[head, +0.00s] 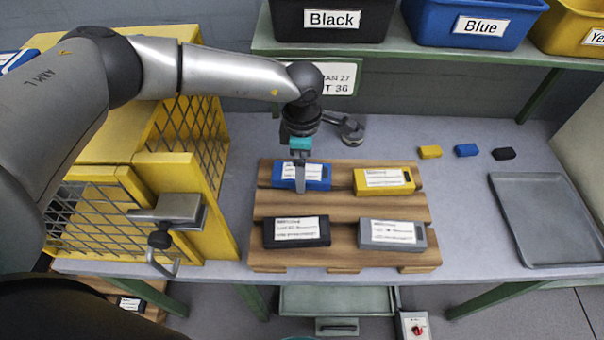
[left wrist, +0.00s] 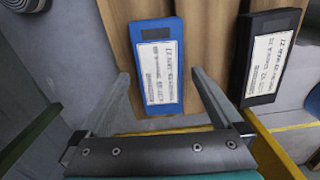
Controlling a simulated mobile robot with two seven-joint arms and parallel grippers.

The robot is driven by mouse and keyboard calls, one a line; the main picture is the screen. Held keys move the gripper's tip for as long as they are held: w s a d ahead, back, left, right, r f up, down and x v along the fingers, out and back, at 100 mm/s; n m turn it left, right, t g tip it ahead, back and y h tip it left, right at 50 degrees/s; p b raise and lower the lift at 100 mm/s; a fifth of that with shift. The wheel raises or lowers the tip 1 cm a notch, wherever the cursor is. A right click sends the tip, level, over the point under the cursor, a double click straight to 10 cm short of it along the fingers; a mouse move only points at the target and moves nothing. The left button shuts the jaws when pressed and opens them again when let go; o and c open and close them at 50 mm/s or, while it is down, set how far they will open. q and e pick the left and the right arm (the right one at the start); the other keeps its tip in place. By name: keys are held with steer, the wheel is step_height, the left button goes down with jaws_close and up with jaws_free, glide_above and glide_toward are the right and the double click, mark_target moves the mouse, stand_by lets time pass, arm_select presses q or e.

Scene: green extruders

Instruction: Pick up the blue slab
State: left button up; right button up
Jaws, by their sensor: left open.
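The blue slab (head: 317,178) lies flat at the back left of a wooden pallet (head: 340,208) on the workbench, with a white label on top. It also shows in the left wrist view (left wrist: 176,70), ahead of the fingertips and roughly between them. My left gripper (head: 300,180) is directly over the slab in the head view, fingers pointing down and partly covering its label. In the left wrist view the two fingers (left wrist: 160,80) are spread wide with nothing held between them. My right gripper is not in view.
A yellow slab (head: 384,181), a black slab (head: 297,232) and a grey slab (head: 392,234) share the pallet. A yellow mesh cage (head: 184,125) stands at left. Small yellow, blue and black blocks (head: 466,150) and a grey tray (head: 550,225) lie at right. Labelled bins are on the shelf (head: 420,52).

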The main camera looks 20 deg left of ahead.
arm_select(q)
steer(key=shift+f, duration=0.4)
steer(key=shift+c, duration=0.2)
jaws_close()
stand_by(0.3)
steer(key=shift+r, duration=0.15)
